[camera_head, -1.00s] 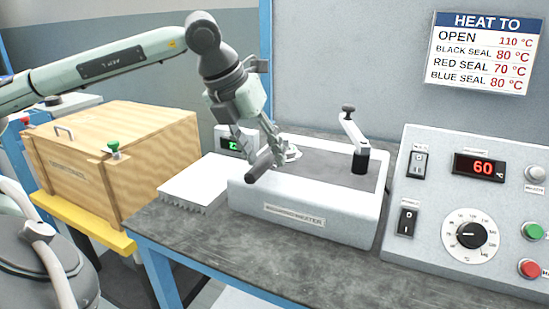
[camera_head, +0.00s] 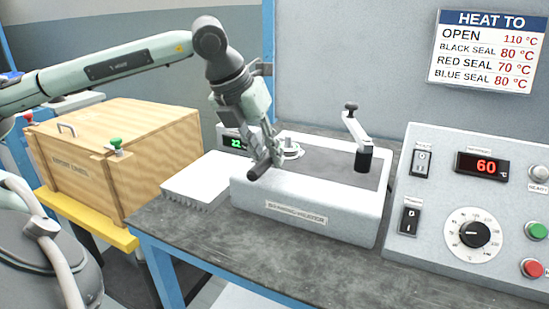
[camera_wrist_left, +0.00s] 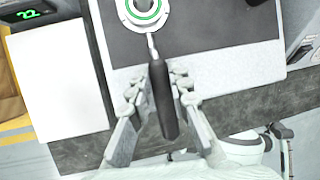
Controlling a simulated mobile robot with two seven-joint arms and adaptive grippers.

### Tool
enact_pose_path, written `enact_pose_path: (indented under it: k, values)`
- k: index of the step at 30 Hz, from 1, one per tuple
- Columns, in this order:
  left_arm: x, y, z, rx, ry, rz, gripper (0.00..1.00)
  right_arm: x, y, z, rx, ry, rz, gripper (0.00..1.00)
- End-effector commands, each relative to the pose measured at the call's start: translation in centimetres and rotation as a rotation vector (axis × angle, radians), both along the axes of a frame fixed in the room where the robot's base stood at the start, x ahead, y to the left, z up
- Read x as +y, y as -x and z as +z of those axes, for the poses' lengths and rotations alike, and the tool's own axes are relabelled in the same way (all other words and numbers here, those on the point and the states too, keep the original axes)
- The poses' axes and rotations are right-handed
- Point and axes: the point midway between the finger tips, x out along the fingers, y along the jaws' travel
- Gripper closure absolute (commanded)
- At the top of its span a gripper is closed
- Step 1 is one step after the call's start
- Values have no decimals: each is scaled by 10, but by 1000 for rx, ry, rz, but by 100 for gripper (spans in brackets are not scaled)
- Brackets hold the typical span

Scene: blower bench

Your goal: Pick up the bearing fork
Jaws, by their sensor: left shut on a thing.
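The bearing fork has a dark handle (camera_head: 258,171) that juts over the front left edge of the bearing heater (camera_head: 310,217). In the left wrist view, its dark handle (camera_wrist_left: 164,100) lies between my fingers, and a thin metal rod runs from it to a pale round part with a green ring (camera_wrist_left: 145,8), partly cut off at the top. In the head view the pale round end (camera_head: 291,149) is over the heater's top. My left gripper (camera_head: 266,160) is shut on the handle; it also shows in the left wrist view (camera_wrist_left: 160,92). My right gripper is out of view.
A lever arm on a dark post (camera_head: 362,160) stands on the heater's right side. A control panel (camera_head: 440,215) reading 60 is at right. A white plate (camera_head: 193,182) and a small green display (camera_head: 233,142) are at left, beside a wooden crate (camera_head: 120,160).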

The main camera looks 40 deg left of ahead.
Motion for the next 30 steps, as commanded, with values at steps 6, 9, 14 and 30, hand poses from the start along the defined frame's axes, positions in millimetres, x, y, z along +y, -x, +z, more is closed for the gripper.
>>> enact_pose_path:
  k: [6,9,14,30]
  values:
    - [0,-1,6,-4,0,0,100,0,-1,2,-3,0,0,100]
    - [0,-1,14,-6,1,0,100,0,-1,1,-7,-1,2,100]
    - [-1,-1,30,-5,2,-2,100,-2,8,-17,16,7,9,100]
    - [23,27,58,-6,-5,7,100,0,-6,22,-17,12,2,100]
